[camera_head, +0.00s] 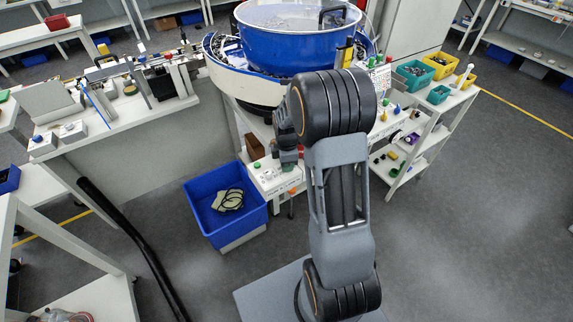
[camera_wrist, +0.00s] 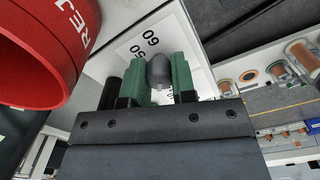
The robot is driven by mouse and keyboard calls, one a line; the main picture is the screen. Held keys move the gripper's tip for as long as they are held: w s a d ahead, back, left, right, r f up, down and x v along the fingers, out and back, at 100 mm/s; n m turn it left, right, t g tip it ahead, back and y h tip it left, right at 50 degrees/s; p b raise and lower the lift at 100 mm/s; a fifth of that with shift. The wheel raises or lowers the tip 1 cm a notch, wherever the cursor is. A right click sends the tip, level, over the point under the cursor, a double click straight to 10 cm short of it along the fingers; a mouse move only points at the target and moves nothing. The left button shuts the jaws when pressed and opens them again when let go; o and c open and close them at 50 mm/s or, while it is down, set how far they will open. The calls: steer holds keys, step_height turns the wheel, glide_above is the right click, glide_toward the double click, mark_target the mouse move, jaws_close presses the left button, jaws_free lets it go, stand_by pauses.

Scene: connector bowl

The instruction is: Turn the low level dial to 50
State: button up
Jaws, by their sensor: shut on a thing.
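A grey rounded dial knob (camera_wrist: 159,68) stands between the green fingers of my gripper (camera_wrist: 160,76) in the wrist view. The gripper is shut on it. In the head view my gripper (camera_head: 288,156) is partly hidden by my arm, down at a white control box (camera_head: 270,180) below the blue bowl. The dial itself is hidden there.
A large red cylindrical part lettered "REJ" (camera_wrist: 45,50) is close to the left of my gripper in the wrist view. The blue bowl feeder (camera_head: 290,48) is behind my arm. A blue bin (camera_head: 205,200) stands on the floor left of the control box. A shelf cart (camera_head: 440,115) is on the right.

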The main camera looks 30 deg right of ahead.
steer(key=m+b, duration=0.1)
steer(key=m, duration=0.4)
steer(key=shift+m, duration=0.3)
steer(key=m, duration=0.4)
steer(key=shift+b, duration=0.35)
steer(key=m, duration=0.5)
steer(key=shift+m+b, duration=0.35)
steer(key=shift+m, duration=2.55)
steer(key=o, duration=0.9)
steer(key=shift+r, duration=0.1)
